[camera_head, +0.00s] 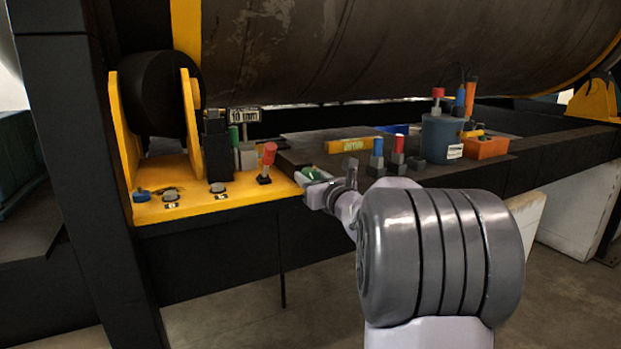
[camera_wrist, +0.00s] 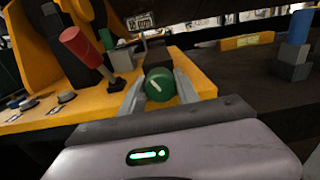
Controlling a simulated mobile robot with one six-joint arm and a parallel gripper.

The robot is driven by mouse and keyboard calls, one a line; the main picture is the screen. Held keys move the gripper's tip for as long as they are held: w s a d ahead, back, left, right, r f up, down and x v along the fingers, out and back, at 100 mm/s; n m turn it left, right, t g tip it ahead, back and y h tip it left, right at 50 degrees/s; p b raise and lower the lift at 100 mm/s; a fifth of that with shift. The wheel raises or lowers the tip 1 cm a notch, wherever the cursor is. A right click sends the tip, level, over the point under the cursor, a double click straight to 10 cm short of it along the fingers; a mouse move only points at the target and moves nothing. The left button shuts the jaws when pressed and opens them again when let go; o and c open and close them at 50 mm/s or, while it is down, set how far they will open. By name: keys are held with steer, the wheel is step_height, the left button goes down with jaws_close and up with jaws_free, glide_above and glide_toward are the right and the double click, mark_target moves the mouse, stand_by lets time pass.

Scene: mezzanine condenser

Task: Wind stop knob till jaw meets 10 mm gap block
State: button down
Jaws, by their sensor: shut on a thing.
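My gripper (camera_head: 311,176) is at the right front corner of the yellow base plate. In the wrist view its two fingers (camera_wrist: 159,92) stand on either side of a round green knob (camera_wrist: 160,84) with a white pointer line, and they are shut on it. The line tilts toward the upper left. A plate marked "10 mm" (camera_head: 244,115) stands behind, beside a dark upright block (camera_head: 216,148). The plate also shows in the wrist view (camera_wrist: 141,20). I cannot tell whether any jaw touches a gap block.
A red-handled lever (camera_head: 268,160) stands close to the left of my gripper. Small knobs (camera_head: 218,188) sit on the yellow plate (camera_head: 240,199). To the right are a yellow level (camera_head: 350,145), a blue tool cup (camera_head: 438,140) and an orange box (camera_head: 486,147). A large drum (camera_head: 380,50) hangs above.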

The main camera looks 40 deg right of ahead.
steer(key=m+b, duration=0.1)
steer(key=m, duration=0.1)
steer(key=shift+f+m, duration=0.1)
steer(key=shift+m, duration=0.3)
steer(key=shift+m+b, duration=0.35)
steer(key=shift+m, duration=0.65)
steer(key=c, duration=0.9)
jaws_free()
steer(key=shift+s, duration=0.1)
steer(key=p+v, duration=0.2)
steer(key=v, duration=1.5)
